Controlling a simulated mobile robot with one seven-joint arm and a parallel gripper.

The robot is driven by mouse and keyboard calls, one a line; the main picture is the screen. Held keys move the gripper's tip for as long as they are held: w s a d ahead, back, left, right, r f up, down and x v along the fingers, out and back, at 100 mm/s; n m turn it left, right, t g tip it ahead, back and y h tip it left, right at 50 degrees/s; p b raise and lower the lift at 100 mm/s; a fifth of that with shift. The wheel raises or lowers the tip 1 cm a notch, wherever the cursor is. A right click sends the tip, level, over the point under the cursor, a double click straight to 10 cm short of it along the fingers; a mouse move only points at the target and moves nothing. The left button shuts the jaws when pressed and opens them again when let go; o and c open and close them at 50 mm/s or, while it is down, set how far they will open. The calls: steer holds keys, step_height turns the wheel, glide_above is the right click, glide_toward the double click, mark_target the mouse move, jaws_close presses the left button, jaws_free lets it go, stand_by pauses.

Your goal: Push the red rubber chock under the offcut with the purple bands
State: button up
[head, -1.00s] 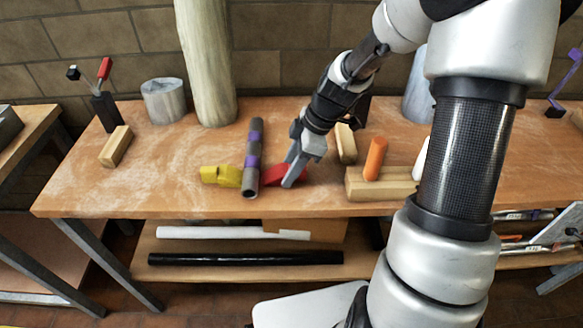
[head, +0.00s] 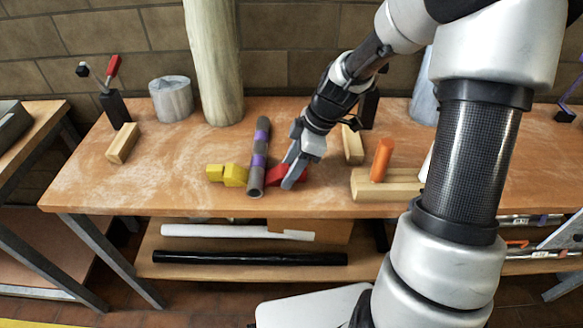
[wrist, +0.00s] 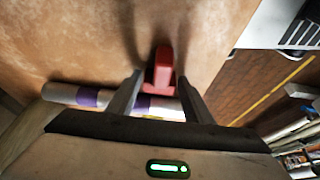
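The grey offcut with purple bands (head: 258,158) lies on the bench, its length running from front to back. The red rubber chock (head: 276,176) is on the bench close to the right side of the offcut; whether they touch is hard to tell. A yellow chock (head: 228,174) sits against or very near the left side. My gripper (head: 291,180) is low at the bench, with its fingers on both sides of the red chock. In the wrist view the red chock (wrist: 163,72) is held between the fingertips, and the offcut (wrist: 92,97) shows partly hidden behind them.
A wooden block with an orange peg (head: 381,160) stands right of my gripper, and another wood block (head: 352,144) lies behind. A tall pale post (head: 214,60), a grey cylinder (head: 171,98) and a clamp (head: 114,105) stand at the back left. The bench's front left is clear.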

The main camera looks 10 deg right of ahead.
steer(key=shift+o, duration=1.3)
steer(key=p+v, duration=0.2)
steer(key=v, duration=1.5)
steer(key=shift+r+p, duration=0.25)
steer(key=shift+p, duration=0.15)
steer(key=shift+s, duration=0.1)
